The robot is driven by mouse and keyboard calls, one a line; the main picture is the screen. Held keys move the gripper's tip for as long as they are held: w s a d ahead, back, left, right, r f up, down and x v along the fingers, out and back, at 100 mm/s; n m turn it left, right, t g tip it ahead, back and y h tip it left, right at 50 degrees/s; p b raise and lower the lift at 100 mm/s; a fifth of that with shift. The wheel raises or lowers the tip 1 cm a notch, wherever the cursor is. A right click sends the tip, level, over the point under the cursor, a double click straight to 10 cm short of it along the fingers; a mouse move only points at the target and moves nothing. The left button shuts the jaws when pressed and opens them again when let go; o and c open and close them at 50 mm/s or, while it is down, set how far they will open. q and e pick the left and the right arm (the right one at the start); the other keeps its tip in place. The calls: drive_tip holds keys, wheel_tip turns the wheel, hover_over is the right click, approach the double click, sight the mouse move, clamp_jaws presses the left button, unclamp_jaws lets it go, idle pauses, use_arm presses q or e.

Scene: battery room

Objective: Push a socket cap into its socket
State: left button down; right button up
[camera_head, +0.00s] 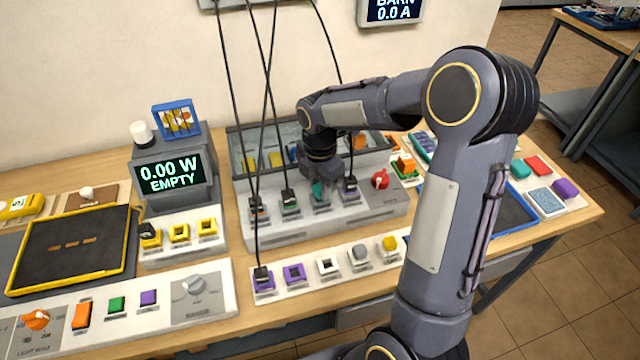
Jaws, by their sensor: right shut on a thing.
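My right gripper (320,174) points down over the grey socket panel (375,213) at the back of the bench. It is shut on a small teal cap (318,189), mostly hidden by the fingers, right above the third socket place (321,205) in the panel's row. I cannot tell whether the cap touches the socket. The front white strip (310,289) has an open purple socket (295,274), an open white socket (327,266), a grey cap (358,253) and a yellow cap (389,243). My left gripper is not in view.
Black cables hang down to plugs in the panel and strip, beside my right gripper. A red knob (380,179) is at the panel's right. A glass-fronted bin (238,152) stands behind. A display reading 0.00 W EMPTY (170,174) and a yellow-rimmed tray (127,265) are left.

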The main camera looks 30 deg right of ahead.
drive_tip(key=shift+f+b, duration=0.45)
drive_tip(key=shift+f, duration=0.2)
drive_tip(key=o, duration=0.7)
drive_tip(key=shift+r, duration=0.1)
wheel_tip(320, 180, up, 8)
drive_tip(key=p, duration=0.7)
drive_tip(key=shift+r, duration=0.25)
wheel_tip(320, 180, up, 2)
drive_tip(key=shift+r+p, duration=0.2)
drive_tip(key=shift+p, duration=0.3)
